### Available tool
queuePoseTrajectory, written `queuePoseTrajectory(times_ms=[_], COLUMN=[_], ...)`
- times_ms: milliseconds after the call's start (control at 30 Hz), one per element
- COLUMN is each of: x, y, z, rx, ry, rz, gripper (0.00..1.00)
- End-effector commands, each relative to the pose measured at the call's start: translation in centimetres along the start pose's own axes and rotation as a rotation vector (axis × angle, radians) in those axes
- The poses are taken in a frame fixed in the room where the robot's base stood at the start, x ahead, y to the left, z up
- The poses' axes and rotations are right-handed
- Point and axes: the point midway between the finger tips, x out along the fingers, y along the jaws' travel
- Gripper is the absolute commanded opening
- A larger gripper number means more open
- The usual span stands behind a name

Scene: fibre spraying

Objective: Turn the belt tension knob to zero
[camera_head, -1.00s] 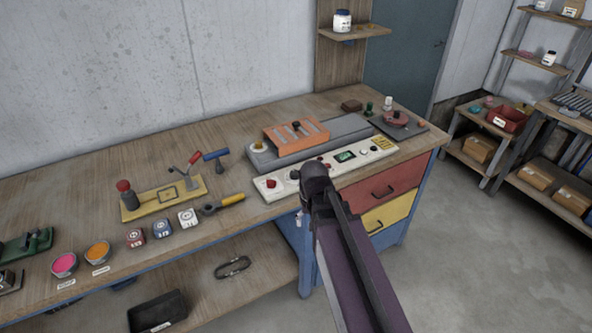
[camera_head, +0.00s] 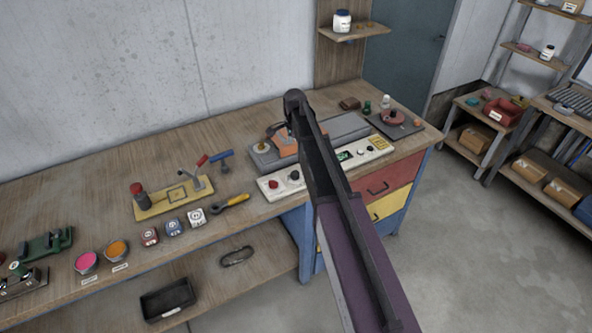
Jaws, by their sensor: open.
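A long cream control panel (camera_head: 269,194) lies along the front edge of the bench. It has a red knob or button (camera_head: 273,184) at its left end and a dark knob (camera_head: 294,175) beside it. A green display (camera_head: 344,155) and a yellow label (camera_head: 378,142) are further right. The lettering is too small to read, so I cannot tell which knob is belt tension. My arm crosses the panel's middle and hides it. My gripper (camera_head: 275,130) shows only as a dark part beside the arm's end, above the grey machine behind the panel, apart from the knobs. It appears empty.
The grey conveyor-like machine (camera_head: 345,128) carries an orange frame (camera_head: 286,145), partly hidden by my arm. Left are a yellow fixture (camera_head: 150,212), small labelled blocks (camera_head: 173,228) and a yellow-handled tool (camera_head: 237,200). The bench's back left is clear.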

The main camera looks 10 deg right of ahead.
Motion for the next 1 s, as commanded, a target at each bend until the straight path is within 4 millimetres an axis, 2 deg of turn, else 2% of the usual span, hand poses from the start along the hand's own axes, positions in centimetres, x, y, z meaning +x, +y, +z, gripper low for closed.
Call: queuePoseTrajectory(times_ms=[567,1000], x=[0.6,3.5], y=[0.0,0.1], z=[-0.1,-0.1], rx=[0.002,0.003], ry=[0.000,0.000], rz=[0.000,0.000], gripper=[0.85,0.85])
